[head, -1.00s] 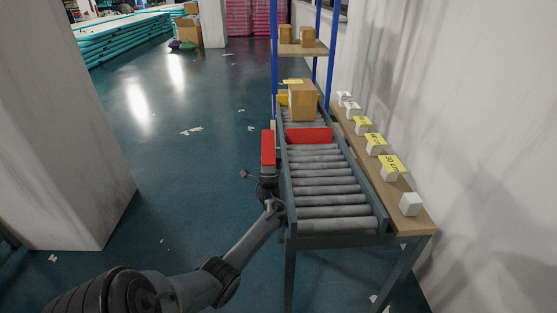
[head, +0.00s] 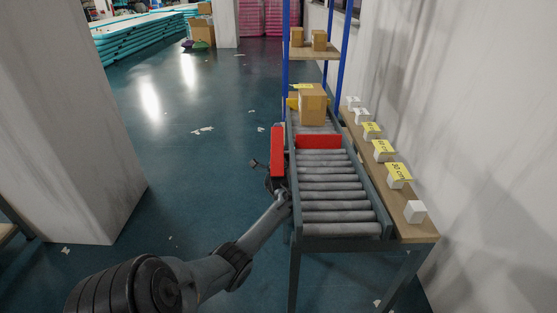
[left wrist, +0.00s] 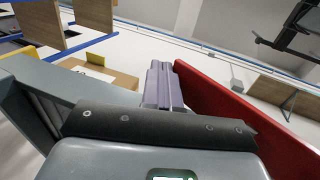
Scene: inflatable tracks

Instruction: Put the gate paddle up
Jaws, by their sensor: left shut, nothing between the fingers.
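A red gate paddle (head: 319,142) lies across the roller conveyor (head: 334,199), just in front of a cardboard box (head: 312,104). A second red panel (head: 277,150) stands upright at the conveyor's left side. My right gripper is not in view.
A wooden ledge (head: 409,218) with white blocks and yellow labels runs along the conveyor's right side by the wall. A blue-post shelf (head: 314,52) with small boxes stands at the back. A pillar (head: 75,150) stands at left; the floor between is mostly clear.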

